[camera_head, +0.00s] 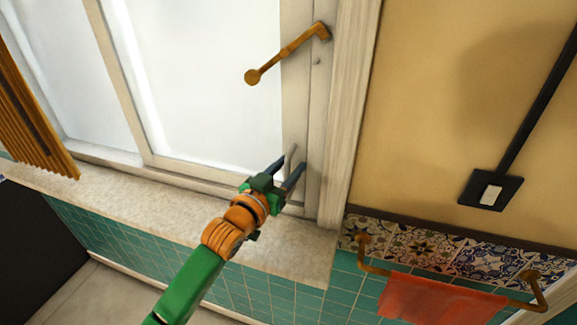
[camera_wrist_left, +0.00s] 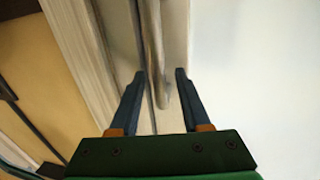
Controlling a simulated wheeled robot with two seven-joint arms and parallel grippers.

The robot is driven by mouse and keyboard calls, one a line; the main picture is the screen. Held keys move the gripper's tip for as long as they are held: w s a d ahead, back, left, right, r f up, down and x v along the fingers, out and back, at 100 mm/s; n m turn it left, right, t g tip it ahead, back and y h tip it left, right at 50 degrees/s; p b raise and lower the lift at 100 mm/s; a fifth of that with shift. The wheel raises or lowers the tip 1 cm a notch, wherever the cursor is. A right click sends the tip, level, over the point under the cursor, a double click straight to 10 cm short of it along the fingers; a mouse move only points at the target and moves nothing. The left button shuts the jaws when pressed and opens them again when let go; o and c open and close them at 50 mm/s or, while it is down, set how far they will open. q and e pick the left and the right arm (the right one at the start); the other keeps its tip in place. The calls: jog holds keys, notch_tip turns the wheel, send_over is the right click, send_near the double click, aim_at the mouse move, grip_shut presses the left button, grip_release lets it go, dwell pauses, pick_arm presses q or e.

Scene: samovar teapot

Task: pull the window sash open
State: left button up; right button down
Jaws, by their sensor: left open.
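The window sash (camera_head: 190,90) is a pale frame around frosted white glass, and it looks shut in the head view. A thin vertical grey handle (camera_head: 291,158) is on its right stile, low down. In the left wrist view the handle (camera_wrist_left: 154,50) runs down between the two fingers. My left gripper (camera_head: 287,170) is open, with one dark finger on either side of the handle's lower end; I cannot tell whether either finger touches it. A brass latch arm (camera_head: 285,56) with a round knob is higher up on the frame. My right gripper is not in view.
A stone sill (camera_head: 200,215) runs below the window above green tiles. A brass rail with a red towel (camera_head: 435,300) is at lower right. A black switch plate (camera_head: 490,188) is on the yellow wall. Brown slats (camera_head: 30,120) hang at the left.

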pick_arm(q)
jog(key=shift+s+a, duration=0.1)
jog(key=shift+s, duration=0.05)
jog(key=shift+s+a+r, duration=0.1)
jog(key=shift+s+r, duration=0.05)
jog(key=shift+s, duration=0.05)
grip_shut()
dwell(1.0)
